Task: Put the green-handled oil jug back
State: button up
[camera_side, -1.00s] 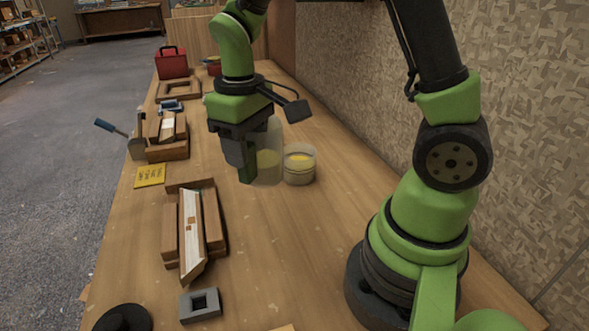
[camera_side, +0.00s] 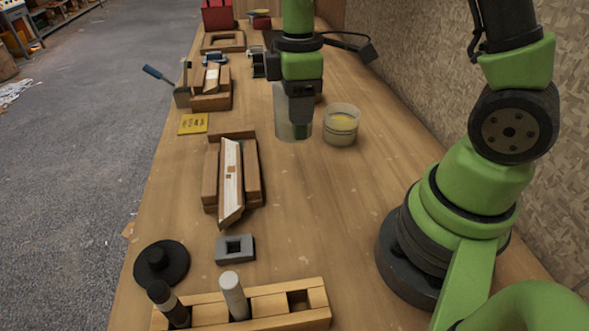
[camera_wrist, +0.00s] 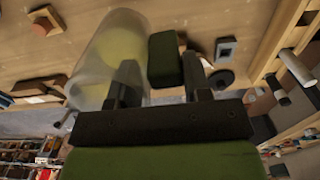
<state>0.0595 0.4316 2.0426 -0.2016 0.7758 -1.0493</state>
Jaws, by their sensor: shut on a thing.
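The oil jug (camera_side: 281,112) is a clear, pale body, mostly behind my gripper (camera_side: 300,118) in the side view. In the wrist view the jug (camera_wrist: 108,58) shows yellow oil inside, and its dark green handle (camera_wrist: 164,58) lies between the fingers of my gripper (camera_wrist: 158,80). My gripper is shut on the handle. In the side view the jug looks roughly upright, left of a clear round tub (camera_side: 341,125) with yellow inside. I cannot tell whether its base touches the bench.
A wooden mitre fence with a pale strip (camera_side: 230,180) lies on the bench (camera_side: 310,210). Nearer are a grey square block (camera_side: 235,249), a black knobbed disc (camera_side: 161,264) and a wooden rack (camera_side: 270,305) with rods and an empty hole. A yellow note (camera_side: 193,123) lies left.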

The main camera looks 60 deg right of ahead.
notch_tip(320, 180, down, 10)
jog(key=shift+r, duration=0.15)
dwell(0.3)
jog(key=o, duration=1.1)
jog(key=r, duration=0.9)
jog(key=shift+w+d+r, duration=0.1)
jog(key=shift+d+r, duration=0.2)
jog(key=shift+d, duration=0.05)
jog(key=s+a+r+m+t, duration=0.1)
jog(key=s+r+m+t, duration=0.1)
jog(key=s+r+m, duration=0.2)
jog(key=s+a+r+m+t+y, duration=0.1)
jog(key=s+a+r+m+t, duration=0.1)
jog(key=s+r+m, duration=0.2)
jog(key=s+a+r+m+t+y, duration=0.1)
jog(key=s+a+r+m+t, duration=0.1)
jog(key=s+r+m, duration=0.3)
jog(key=shift+s+r+t, duration=0.15)
jog(key=shift+r+t, duration=0.45)
jog(key=shift+r, duration=0.3)
